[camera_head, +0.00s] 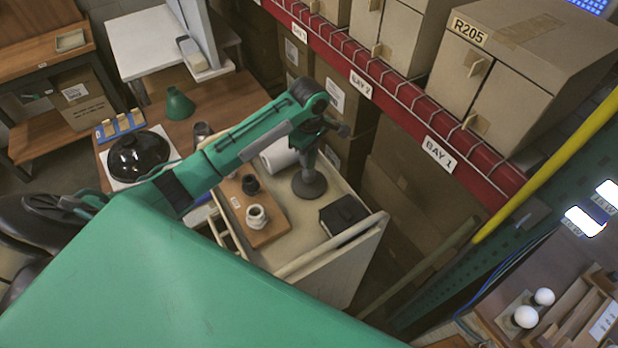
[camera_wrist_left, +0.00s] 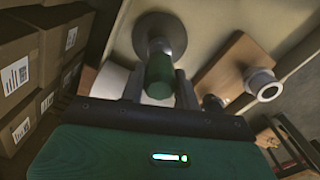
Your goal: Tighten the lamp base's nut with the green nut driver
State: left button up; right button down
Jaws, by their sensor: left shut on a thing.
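The lamp base (camera_head: 309,184), a dark round disc, stands on the pale cart top. In the left wrist view the grey disc (camera_wrist_left: 178,22) is just beyond the fingers. My left gripper (camera_wrist_left: 159,88) is shut on the green nut driver (camera_wrist_left: 158,77), its handle between the two fingers. The driver lines up with the middle of the disc. Its far end is hidden, so I cannot tell whether it touches the nut. In the head view my left gripper (camera_head: 309,150) is directly above the base. The nut is hidden. My right gripper is not in view.
A wooden board (camera_head: 266,236) with a white ring-shaped part (camera_head: 257,217) and a dark cup (camera_head: 250,184) lies left of the base. A white roll (camera_head: 279,155) is behind, a black box (camera_head: 343,216) at right. Shelving with cartons (camera_head: 490,75) borders the cart.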

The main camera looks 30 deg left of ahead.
pick_arm(q)
jog(key=shift+f, duration=0.4)
dwell(0.3)
jog(key=shift+m, duration=1.7)
jog(key=m, duration=0.3)
jog(key=shift+f, duration=0.1)
jog(key=shift+m, duration=0.3)
jog(key=shift+m, duration=1.6)
